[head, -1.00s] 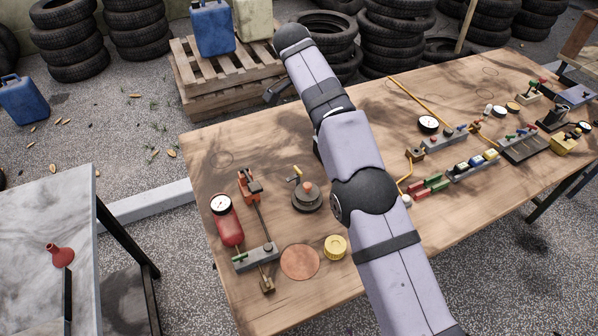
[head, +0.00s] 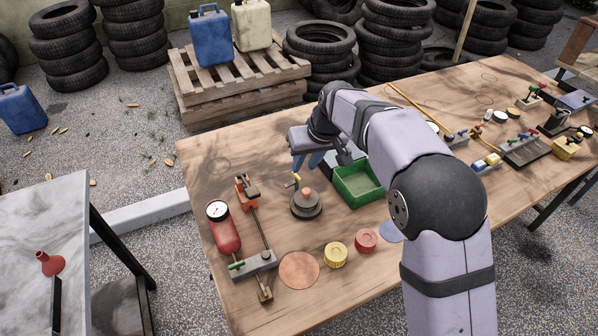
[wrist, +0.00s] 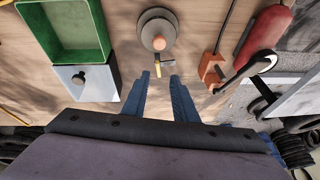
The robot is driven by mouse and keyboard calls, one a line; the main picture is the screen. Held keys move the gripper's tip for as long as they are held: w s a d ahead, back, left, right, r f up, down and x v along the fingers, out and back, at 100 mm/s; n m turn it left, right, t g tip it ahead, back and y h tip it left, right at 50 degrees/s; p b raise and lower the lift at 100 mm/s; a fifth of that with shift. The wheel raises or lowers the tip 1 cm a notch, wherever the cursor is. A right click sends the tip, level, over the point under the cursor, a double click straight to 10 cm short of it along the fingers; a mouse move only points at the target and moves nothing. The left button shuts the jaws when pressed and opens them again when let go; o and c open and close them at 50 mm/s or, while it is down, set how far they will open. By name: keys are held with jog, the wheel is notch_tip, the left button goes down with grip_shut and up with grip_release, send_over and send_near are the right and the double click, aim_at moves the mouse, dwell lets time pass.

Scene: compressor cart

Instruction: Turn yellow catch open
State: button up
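The yellow catch (head: 293,182) is a small lever on the side of a round dark-grey pot (head: 306,205) with a copper-coloured knob on top. In the wrist view the yellow catch (wrist: 165,62) sticks out from the pot (wrist: 157,28) toward my gripper. My gripper (wrist: 160,75) has two blue fingers, spread apart with nothing seen between them. The catch lies just past the fingertips, roughly centred between them; I cannot tell the height gap. In the head view my gripper (head: 307,160) is behind and slightly right of the catch, pointing down.
A green open tray (head: 358,197) stands right of the pot, beside a pale box with a black knob (wrist: 80,78). An orange clamp (head: 246,190) and red cylinder (head: 224,232) are to the left. Yellow (head: 336,254) and red (head: 366,240) caps lie in front.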

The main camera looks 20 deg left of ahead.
aim_at(297, 176)
jog(key=shift+w+a+n, duration=0.1)
jog(key=shift+w+n, duration=0.05)
jog(key=shift+n, duration=0.65)
jog(key=shift+w+n, duration=0.15)
jog(key=shift+n, duration=0.65)
jog(key=shift+p+x, duration=0.9)
jog(key=shift+x, duration=2.7)
jog(key=shift+a, duration=0.1)
grip_shut()
